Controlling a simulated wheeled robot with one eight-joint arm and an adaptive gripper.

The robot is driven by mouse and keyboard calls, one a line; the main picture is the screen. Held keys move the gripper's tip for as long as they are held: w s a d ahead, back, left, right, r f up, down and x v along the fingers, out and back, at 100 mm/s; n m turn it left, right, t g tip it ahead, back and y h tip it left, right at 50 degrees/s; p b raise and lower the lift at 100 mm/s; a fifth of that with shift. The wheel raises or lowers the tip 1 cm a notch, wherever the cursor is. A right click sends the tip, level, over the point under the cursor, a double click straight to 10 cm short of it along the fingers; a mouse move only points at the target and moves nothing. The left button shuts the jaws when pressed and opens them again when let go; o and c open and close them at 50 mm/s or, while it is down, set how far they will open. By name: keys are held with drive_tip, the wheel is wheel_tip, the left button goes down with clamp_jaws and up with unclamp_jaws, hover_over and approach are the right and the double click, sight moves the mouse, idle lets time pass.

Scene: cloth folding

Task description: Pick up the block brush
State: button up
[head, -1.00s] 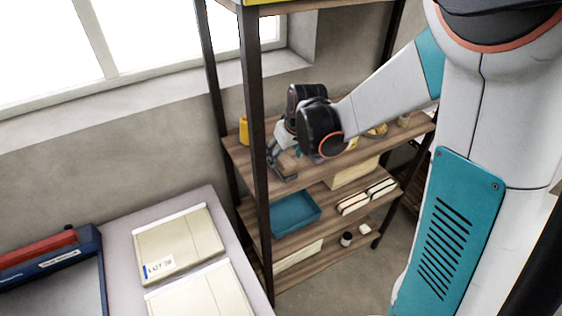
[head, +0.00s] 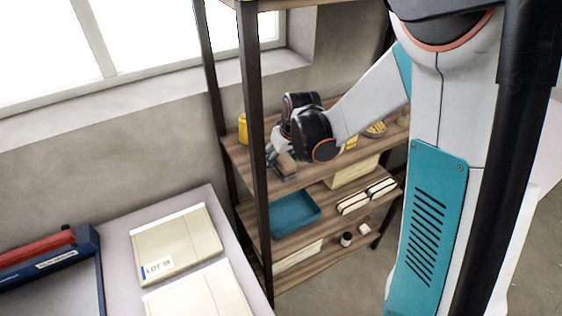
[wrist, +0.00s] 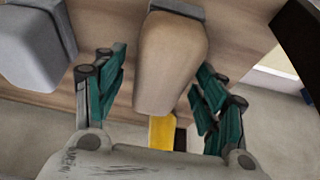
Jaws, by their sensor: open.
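The block brush (wrist: 171,62) has a tan wooden body with a grey band at its far end. In the wrist view it lies between the two teal fingers of my gripper (wrist: 160,72), which are spread apart with a gap on each side. My wrist partly hides the gripper there, and contact with the brush cannot be seen.
A grey block (wrist: 33,45) stands left of my gripper in the wrist view. A dark shelf post (head: 256,150) rises close to the gripper. A yellow container (head: 243,129) stands behind that post. A teal tray (head: 295,214) is on the board below.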

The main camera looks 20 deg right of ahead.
drive_tip(key=shift+f, duration=0.15)
idle(0.3)
drive_tip(key=c, duration=1.2)
drive_tip(key=shift+r+p, duration=0.35)
wheel_tip(320, 180, up, 10)
drive_tip(key=shift+f+p, duration=0.1)
drive_tip(key=shift+p, duration=0.7)
